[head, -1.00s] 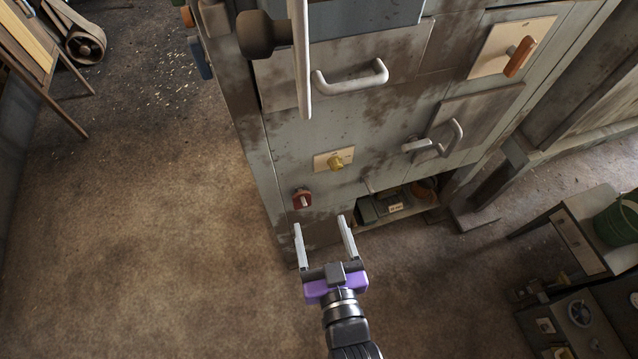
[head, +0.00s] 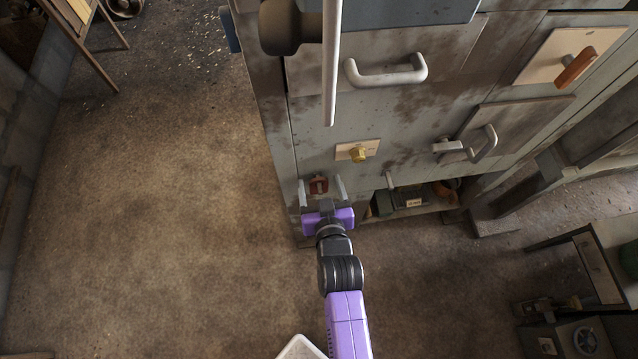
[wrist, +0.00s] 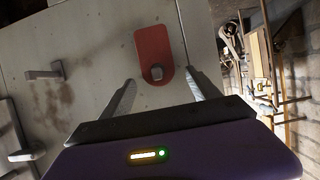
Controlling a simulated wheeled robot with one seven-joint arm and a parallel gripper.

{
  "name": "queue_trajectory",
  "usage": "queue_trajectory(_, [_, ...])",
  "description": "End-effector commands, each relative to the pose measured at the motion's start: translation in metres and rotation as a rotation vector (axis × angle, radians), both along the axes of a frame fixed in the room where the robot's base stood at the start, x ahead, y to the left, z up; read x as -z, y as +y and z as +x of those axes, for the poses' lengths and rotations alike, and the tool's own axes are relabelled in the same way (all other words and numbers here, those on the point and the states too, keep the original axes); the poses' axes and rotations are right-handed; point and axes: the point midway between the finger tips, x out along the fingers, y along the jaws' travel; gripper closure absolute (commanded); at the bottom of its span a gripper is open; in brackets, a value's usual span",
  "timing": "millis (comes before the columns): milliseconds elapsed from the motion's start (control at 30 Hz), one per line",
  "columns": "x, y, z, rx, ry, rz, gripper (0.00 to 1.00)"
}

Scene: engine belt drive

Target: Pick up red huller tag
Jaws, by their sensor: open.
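The red tag (head: 318,184) is on the lower left of the grey cabinet front. It shows larger in the wrist view as a red plate (wrist: 153,52) with a rounded end, and a small grey peg or knob (wrist: 156,73) stands out from it. My gripper (head: 322,190) is open, with its two fingers pointing at the cabinet on either side of the tag. In the wrist view the fingertips (wrist: 165,85) flank the tag's lower end, and nothing is held between them. I cannot tell whether the fingers touch the cabinet.
A brass knob on a pale plate (head: 358,151) sits up and right of the tag. A small grey peg (head: 390,180) and an open shelf (head: 420,205) with parts lie to the right. A grey handle (head: 386,72) is above. The floor at left (head: 170,220) is clear.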

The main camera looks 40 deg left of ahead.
Motion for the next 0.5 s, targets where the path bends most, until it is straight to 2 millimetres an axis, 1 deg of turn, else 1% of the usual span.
queue_trajectory(100, [0.0027, 0.0054, 0.0045, 0.000, -0.001, 0.000, 0.29])
queue_trajectory(333, [0.0031, 0.0058, 0.0049, 0.000, -0.001, 0.001, 0.29])
queue_trajectory(367, [0.0031, 0.0058, 0.0049, 0.000, -0.001, 0.001, 0.33])
queue_trajectory(500, [0.0031, 0.0056, 0.0049, 0.000, -0.001, 0.001, 0.60])
